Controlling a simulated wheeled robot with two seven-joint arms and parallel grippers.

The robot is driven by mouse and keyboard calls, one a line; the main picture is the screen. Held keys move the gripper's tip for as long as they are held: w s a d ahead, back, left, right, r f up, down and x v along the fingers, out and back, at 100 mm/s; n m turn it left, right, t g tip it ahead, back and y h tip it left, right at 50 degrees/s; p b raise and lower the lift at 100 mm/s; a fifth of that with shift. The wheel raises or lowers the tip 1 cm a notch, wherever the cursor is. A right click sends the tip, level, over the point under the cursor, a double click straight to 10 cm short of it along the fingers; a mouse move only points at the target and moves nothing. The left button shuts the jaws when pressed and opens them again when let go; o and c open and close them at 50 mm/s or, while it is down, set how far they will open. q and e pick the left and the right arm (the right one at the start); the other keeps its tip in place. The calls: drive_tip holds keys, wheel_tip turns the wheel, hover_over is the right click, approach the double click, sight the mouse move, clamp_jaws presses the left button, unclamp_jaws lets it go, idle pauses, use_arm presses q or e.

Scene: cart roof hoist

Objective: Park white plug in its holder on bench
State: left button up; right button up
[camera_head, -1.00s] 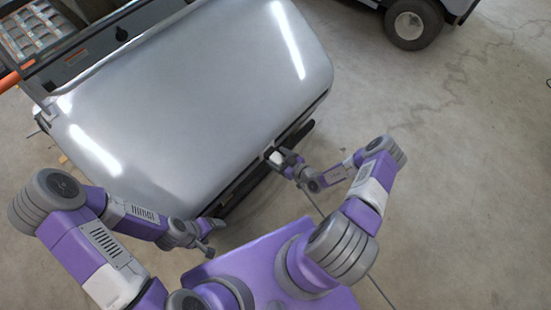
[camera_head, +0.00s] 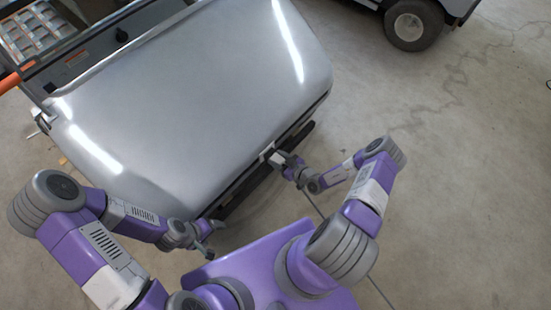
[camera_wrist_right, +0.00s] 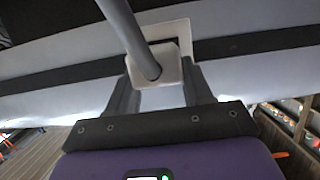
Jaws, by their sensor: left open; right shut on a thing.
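The white plug (camera_wrist_right: 155,68) shows in the right wrist view as a small white block with a thick grey cable (camera_wrist_right: 128,25) rising from it. My right gripper (camera_wrist_right: 158,88) is shut on it, one finger on each side. Behind the plug is a white square frame (camera_wrist_right: 178,28) on the cart's side; I cannot tell whether the plug touches it. In the head view my right gripper (camera_head: 279,158) is at the cart's near right edge, beside the white frame (camera_head: 266,152). My left gripper (camera_head: 213,240) is open and empty near the cart's front corner. I cannot make out a bench or holder.
The large grey cart (camera_head: 190,85) fills the upper left, with a dark bumper strip (camera_head: 250,185) along its near edge. Another vehicle's wheel (camera_head: 412,25) is at the top right. The concrete floor (camera_head: 460,190) on the right is clear. A thin cable (camera_head: 378,288) runs below my right arm.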

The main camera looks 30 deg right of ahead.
drive_tip(key=shift+s+d, duration=0.15)
drive_tip(key=shift+s, duration=0.1)
drive_tip(key=shift+s+d, duration=0.25)
drive_tip(key=shift+s, duration=0.4)
drive_tip(key=shift+s+d, duration=0.3)
drive_tip(key=shift+s, duration=0.3)
drive_tip(key=shift+s+d, duration=0.25)
drive_tip(key=shift+s, duration=0.4)
